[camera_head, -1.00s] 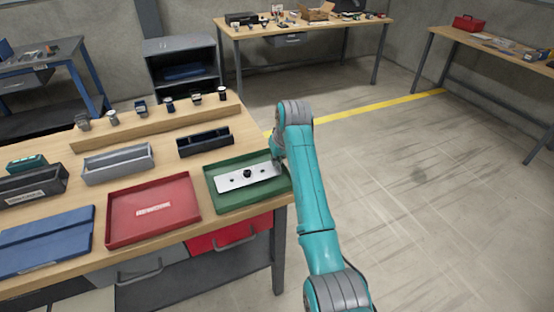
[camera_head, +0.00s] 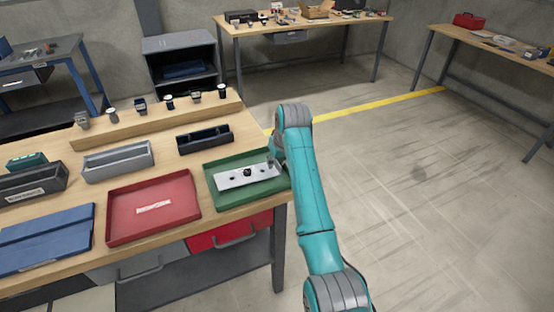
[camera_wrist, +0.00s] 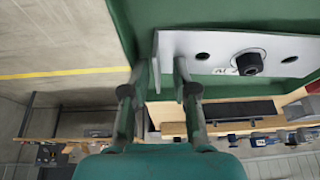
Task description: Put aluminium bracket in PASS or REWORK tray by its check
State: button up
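The aluminium bracket (camera_head: 262,170) is a pale flat plate with dark holes and a black bolt-like piece in its middle. It lies in the green tray (camera_head: 222,206), at the tray's right side near my gripper. In the wrist view the bracket (camera_wrist: 215,45) shows faint marks beside the black piece, and its folded end stands between my fingers. My gripper (camera_wrist: 161,68) is open, with a gap visible around that end; the green tray wall (camera_wrist: 127,25) is close by. The red tray (camera_head: 122,225) is empty and carries a white label, apparently REWORK.
A grey bin (camera_head: 118,162) and a black holder (camera_head: 205,140) stand behind the trays. A wooden rail (camera_head: 155,123) with several small parts runs along the back. Blue plates (camera_head: 45,240) lie at the left. Open floor is to the right.

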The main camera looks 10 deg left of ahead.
jog(key=shift+w+r, duration=0.1)
jog(key=shift+r, duration=0.05)
jog(key=shift+r, duration=0.25)
jog(key=v, duration=1.2)
jog(key=shift+r, duration=0.3)
jog(key=shift+d, duration=0.1)
